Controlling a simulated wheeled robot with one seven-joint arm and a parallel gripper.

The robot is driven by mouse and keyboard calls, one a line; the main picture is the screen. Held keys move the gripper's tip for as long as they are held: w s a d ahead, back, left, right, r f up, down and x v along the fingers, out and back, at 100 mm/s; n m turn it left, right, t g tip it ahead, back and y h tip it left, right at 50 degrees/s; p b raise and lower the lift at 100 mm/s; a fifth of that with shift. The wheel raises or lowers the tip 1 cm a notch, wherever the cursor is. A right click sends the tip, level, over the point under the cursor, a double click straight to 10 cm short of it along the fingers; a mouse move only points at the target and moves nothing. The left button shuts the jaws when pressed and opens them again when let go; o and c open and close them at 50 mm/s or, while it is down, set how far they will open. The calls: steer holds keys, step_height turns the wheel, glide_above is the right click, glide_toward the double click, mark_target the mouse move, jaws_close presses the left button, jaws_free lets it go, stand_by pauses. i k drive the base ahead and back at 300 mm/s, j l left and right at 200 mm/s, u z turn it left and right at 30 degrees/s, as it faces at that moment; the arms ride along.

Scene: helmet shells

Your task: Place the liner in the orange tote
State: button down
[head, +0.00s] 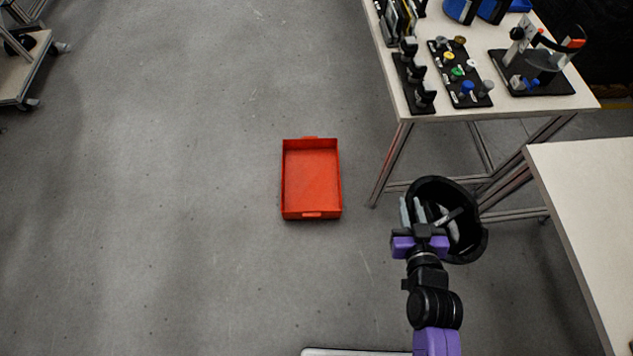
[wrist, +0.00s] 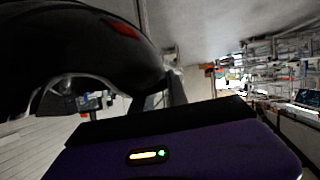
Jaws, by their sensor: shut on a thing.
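The liner (head: 471,235) is a black, bowl-like shell with some grey inside. My gripper (head: 420,212) is shut on its left side and holds it up in the air, to the right of the tote. The liner also fills the upper left of the wrist view (wrist: 80,50), dark and close, with a small red mark on it. The orange tote (head: 311,214) is an open, shallow, red-orange box on the floor near the middle of the head view. It looks empty. The part of the liner behind my fingers is hidden.
A table (head: 520,105) at the upper right carries black racks, colored knobs (head: 457,72) and a stand (head: 535,70). Another pale table (head: 590,190) stands at the right edge, near the liner. A cart (head: 20,75) is at the upper left. The floor around the tote is clear.

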mark_target(311, 191)
steer(key=i+u, duration=0.15)
steer(key=u, duration=0.3)
steer(key=i+u, duration=0.1)
steer(key=u, duration=0.4)
steer(key=i+l+u, duration=0.1)
steer(key=u, duration=0.35)
steer(key=i+l, duration=0.25)
steer(key=l, duration=0.15)
steer(key=i+l, duration=0.25)
steer(key=l, duration=0.15)
steer(key=i+l, duration=0.25)
steer(key=l, duration=0.15)
